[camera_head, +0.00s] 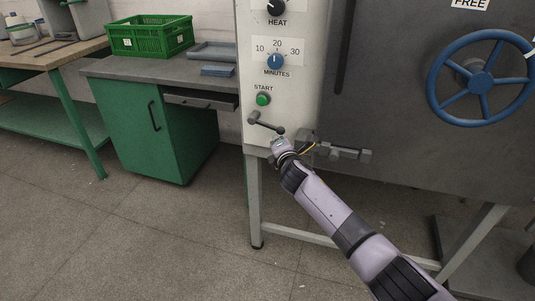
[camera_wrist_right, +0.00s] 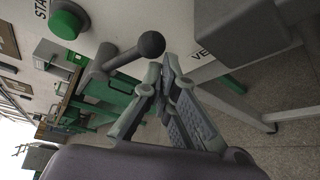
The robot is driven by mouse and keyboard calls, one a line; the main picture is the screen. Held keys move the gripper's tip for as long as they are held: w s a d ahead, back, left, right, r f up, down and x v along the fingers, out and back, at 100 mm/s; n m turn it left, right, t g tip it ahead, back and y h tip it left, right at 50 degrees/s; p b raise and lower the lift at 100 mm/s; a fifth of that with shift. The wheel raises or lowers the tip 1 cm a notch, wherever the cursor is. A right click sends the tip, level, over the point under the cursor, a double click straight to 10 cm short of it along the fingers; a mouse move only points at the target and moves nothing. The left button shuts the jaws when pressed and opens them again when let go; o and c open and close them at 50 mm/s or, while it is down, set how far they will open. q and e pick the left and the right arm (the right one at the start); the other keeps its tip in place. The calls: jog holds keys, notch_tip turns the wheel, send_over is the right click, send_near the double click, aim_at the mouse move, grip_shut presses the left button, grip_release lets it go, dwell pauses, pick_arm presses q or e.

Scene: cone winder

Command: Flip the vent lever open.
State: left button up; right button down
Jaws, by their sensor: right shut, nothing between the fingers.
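The vent lever (camera_head: 266,124) is a short dark grey handle with a black ball knob, on the pale front panel just under the green start button. It points right and slightly down from its pivot. In the right wrist view the lever (camera_wrist_right: 128,54) shows large, with its ball at the right end. My right gripper (camera_head: 280,145) is just below the ball, its fingers shut and empty. In the wrist view its fingertips (camera_wrist_right: 166,65) meet close beside the ball; whether they touch it I cannot tell. My left gripper is in neither view.
Above are the green start button (camera_head: 263,99), the blue minutes knob (camera_head: 276,62) and the heat knob (camera_head: 275,6). A grey latch bar (camera_head: 345,152) juts out right of the gripper. A blue handwheel (camera_head: 481,79) is on the dark door. A green cabinet (camera_head: 150,125) stands left.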

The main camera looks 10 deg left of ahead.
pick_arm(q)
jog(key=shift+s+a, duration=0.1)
pick_arm(e)
jog(key=v, duration=1.1)
jog(key=shift+s, duration=0.25)
jog(key=shift+f, duration=0.1)
